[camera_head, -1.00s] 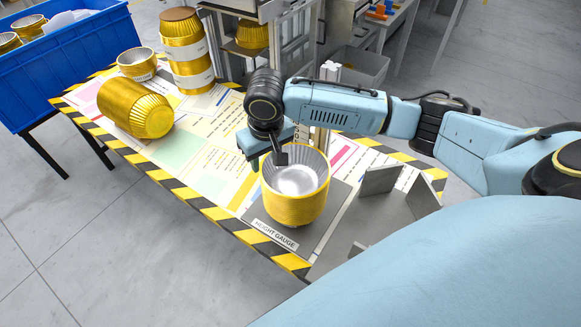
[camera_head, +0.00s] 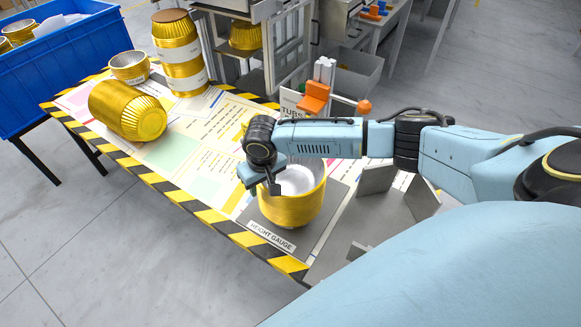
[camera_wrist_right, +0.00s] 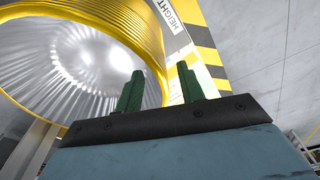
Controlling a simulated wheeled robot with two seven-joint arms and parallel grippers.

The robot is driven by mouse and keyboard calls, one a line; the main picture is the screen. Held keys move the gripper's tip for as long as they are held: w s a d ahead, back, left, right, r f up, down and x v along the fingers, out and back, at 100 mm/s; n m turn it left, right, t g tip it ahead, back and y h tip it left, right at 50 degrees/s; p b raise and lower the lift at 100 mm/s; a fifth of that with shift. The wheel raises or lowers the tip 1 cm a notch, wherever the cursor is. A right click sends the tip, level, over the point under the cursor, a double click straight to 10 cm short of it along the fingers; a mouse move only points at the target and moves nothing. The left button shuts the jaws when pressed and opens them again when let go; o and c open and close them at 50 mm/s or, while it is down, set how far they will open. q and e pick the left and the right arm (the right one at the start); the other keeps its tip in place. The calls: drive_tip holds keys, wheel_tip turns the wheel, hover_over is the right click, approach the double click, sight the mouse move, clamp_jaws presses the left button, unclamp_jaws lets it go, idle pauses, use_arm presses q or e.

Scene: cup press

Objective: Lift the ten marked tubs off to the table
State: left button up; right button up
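A gold ribbed tub (camera_head: 291,210) with a silver inside stands upright, open side up, on the grey height gauge plate (camera_head: 318,238). My right gripper (camera_head: 270,188) is at its left rim. In the right wrist view, the two green fingers (camera_wrist_right: 158,88) stand apart, one over the tub's (camera_wrist_right: 85,65) inside and one outside its wall. Whether they touch the wall cannot be told. A large gold tub (camera_head: 128,110) lies on its side at the table's left. A smaller tub (camera_head: 130,68) stands behind it. A banded gold stack (camera_head: 181,55) stands further back. My left gripper is out of view.
A blue crate (camera_head: 62,62) with tubs is at the left. A press frame (camera_head: 300,50) with a gold tub (camera_head: 245,36) inside stands at the back. Grey upright plates (camera_head: 408,205) stand right of the gauge.

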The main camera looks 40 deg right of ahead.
clamp_jaws()
drive_tip(key=shift+r, duration=0.1)
idle(0.4)
